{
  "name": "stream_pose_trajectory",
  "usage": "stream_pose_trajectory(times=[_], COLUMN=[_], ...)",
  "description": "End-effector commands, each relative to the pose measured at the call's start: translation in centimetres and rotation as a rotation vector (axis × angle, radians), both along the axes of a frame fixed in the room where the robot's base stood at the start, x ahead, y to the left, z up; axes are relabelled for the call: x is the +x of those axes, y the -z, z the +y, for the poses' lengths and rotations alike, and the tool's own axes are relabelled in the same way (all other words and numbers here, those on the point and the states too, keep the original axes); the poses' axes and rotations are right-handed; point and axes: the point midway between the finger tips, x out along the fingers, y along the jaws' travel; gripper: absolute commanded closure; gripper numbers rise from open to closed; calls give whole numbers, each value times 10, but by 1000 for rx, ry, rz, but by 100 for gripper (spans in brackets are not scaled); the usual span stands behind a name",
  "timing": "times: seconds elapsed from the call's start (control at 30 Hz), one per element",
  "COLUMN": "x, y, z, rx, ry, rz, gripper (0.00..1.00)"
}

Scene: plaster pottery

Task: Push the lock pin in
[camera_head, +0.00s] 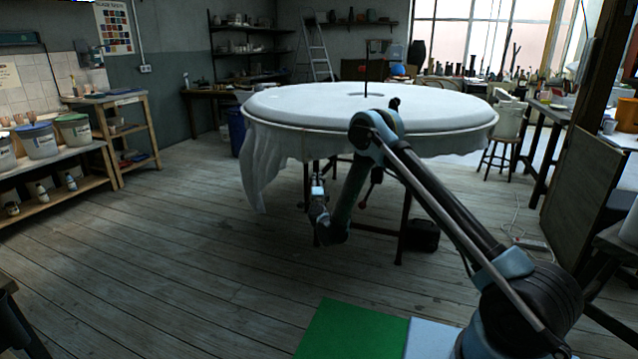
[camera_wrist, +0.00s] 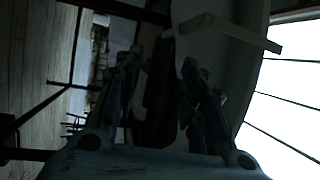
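A large round table (camera_head: 290,108) with a pale, draped cover stands ahead in the head view. A thin rod with a red ball at one end (camera_head: 362,205) hangs under it, beside its legs; I cannot tell whether it belongs to the lock pin. I cannot make out the lock pin for certain in either view. My gripper (camera_head: 318,193) is under the near edge of the table, left of that red ball. In the dark wrist view my gripper (camera_wrist: 160,75) has its two fingers apart. Dark and pale table parts lie beyond them, and I see nothing held.
A dark upright rod (camera_head: 366,72) rises from the tabletop. A dark box (camera_head: 424,235) sits on the floor by the right table leg. Shelves with buckets (camera_head: 38,140) line the left wall. A stool (camera_head: 503,140) stands at right. The wooden floor at left is clear.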

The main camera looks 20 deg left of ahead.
Motion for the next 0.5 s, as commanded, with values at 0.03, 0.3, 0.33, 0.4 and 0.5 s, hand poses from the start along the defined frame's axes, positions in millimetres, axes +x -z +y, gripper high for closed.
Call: stream_pose_trajectory(times=[0.03, 0.3, 0.33, 0.4, 0.5], x=[-9, -55, -59, -69, -79], y=[1, 11, 12, 14, 16], z=[-4, -24, -27, -31, -35], rx=[1, 0, -1, 0, 0], ry=[-1, 1, 1, 2, 2], rz=[0, 0, 0, 0, 0], gripper=[63, 63, 63, 63, 63])
